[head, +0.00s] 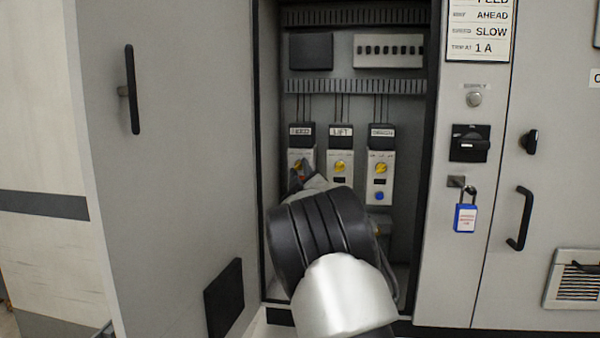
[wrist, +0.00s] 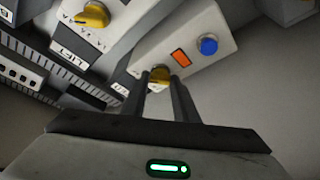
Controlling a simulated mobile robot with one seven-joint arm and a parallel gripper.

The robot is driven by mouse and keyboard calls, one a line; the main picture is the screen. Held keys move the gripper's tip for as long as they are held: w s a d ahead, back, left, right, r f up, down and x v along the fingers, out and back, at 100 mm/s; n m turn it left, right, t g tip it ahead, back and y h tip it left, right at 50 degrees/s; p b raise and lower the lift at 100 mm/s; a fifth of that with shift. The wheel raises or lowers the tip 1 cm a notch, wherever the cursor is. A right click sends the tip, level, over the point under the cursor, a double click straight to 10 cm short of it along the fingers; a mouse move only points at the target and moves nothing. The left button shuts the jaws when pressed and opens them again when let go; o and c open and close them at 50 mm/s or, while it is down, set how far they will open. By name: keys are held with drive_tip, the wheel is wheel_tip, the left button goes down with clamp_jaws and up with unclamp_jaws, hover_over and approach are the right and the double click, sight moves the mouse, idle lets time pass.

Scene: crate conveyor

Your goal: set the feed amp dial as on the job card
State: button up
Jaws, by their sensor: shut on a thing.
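The feed unit (head: 301,153) is the leftmost of three grey units in the open cabinet. Its yellow amp dial (head: 296,166) is partly hidden by my gripper (head: 299,180). In the wrist view my gripper (wrist: 161,82) has its two fingers closed on this yellow dial (wrist: 159,73). The dial's setting cannot be read. An orange window (wrist: 181,58) and a blue button (wrist: 208,45) are on the same unit. The job card (head: 478,30) at upper right shows AHEAD, SLOW and TRIP AT 1 A; its top is cut off, with FEED partly showing.
The lift unit (head: 340,156) and a third unit (head: 380,170) stand to the right, each with a yellow dial. The open cabinet door (head: 170,200) is on the left. Right of the opening are a black switch (head: 469,143) and a blue padlock (head: 465,218).

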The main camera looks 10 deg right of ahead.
drive_tip(key=n+y, duration=0.1)
drive_tip(key=n, duration=0.1)
drive_tip(key=shift+d+r+n+g+b, duration=0.1)
drive_tip(key=shift+d+n+g+b, duration=0.05)
drive_tip(key=shift+n+g+b, duration=0.2)
drive_tip(key=n, duration=0.2)
drive_tip(key=n+g+y, duration=0.1)
drive_tip(key=n, duration=0.1)
drive_tip(key=shift+r, duration=0.25)
drive_tip(key=n+g+p, duration=0.1)
drive_tip(key=n, duration=0.1)
drive_tip(key=n+g+p, duration=0.1)
drive_tip(key=n+p, duration=0.1)
drive_tip(key=n, duration=0.1)
drive_tip(key=shift+r, duration=0.4)
drive_tip(key=n+g+p, duration=0.2)
drive_tip(key=n+p, duration=0.1)
drive_tip(key=n, duration=0.1)
drive_tip(key=shift+r+p, duration=0.2)
drive_tip(key=shift+p, duration=0.2)
drive_tip(key=shift+n+g+h+p, duration=0.55)
drive_tip(key=shift+n+h+p, duration=0.25)
drive_tip(key=shift+n+p, duration=0.75)
drive_tip(key=shift+f, duration=0.15)
